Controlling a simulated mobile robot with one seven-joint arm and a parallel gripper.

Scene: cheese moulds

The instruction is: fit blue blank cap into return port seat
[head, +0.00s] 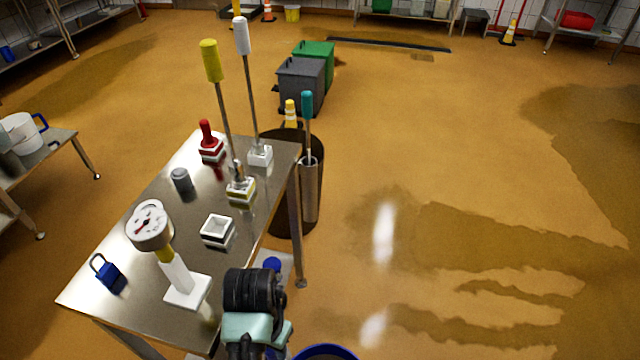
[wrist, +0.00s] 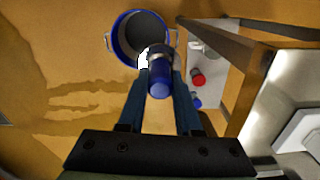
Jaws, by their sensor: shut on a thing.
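My gripper (wrist: 161,72) is shut on the blue blank cap (wrist: 160,82), a blue cylinder with a grey collar at its far end, in the wrist view. The gripper is off the table's edge, above the floor side. In the head view my arm hides the fingers. A white square seat (head: 217,231) with an open recess stands on the steel table (head: 140,275); it may be the return port seat, but no label is readable. It is apart from the gripper.
A gauge (head: 150,226) on a white base, a blue padlock (head: 105,270), a grey cylinder (head: 181,181), a red handle (head: 208,134) and tall yellow (head: 211,60) and white (head: 242,35) handled rods stand on the table. A blue-rimmed bucket (wrist: 115,38) is on the floor.

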